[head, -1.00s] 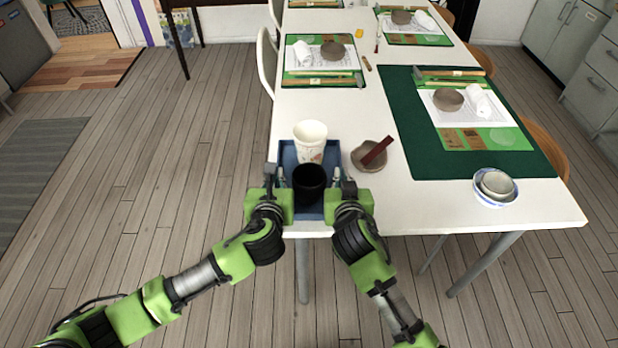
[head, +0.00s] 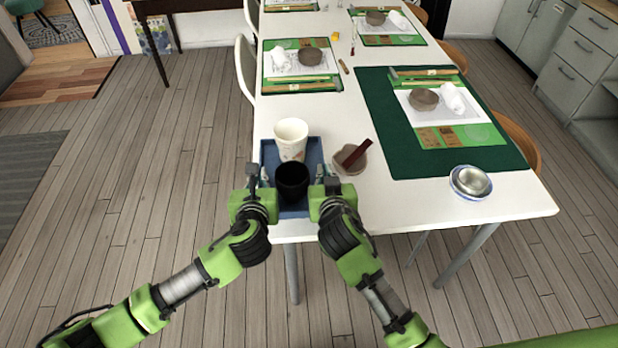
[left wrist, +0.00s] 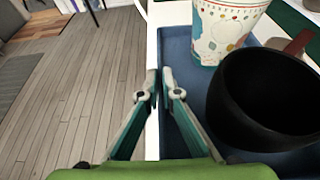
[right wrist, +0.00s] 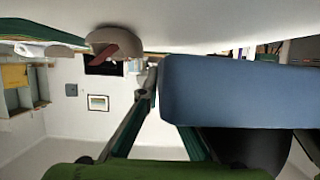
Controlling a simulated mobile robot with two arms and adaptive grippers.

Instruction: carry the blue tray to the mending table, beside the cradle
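The blue tray (head: 268,150) is at the near left end of the white table (head: 400,212). It carries a white patterned cup (head: 291,138) and a black cup (head: 292,182). My left gripper (head: 252,178) has its fingers on either side of the tray's left wall, as the left wrist view shows (left wrist: 160,92). My right gripper (head: 332,178) is at the right wall; in the right wrist view one finger is outside the blue wall (right wrist: 240,92) and the other is partly hidden behind it. Whether the tray is clear of the tabletop I cannot tell. No cradle is identifiable.
A grey bowl holding a dark red-brown bar (head: 350,160) stands just right of the tray. A dark green mat (head: 385,110) with a work set and a blue-rimmed dish (head: 470,182) lie further right. A chair (head: 245,70) stands at the left side; the left floor (head: 150,170) is clear.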

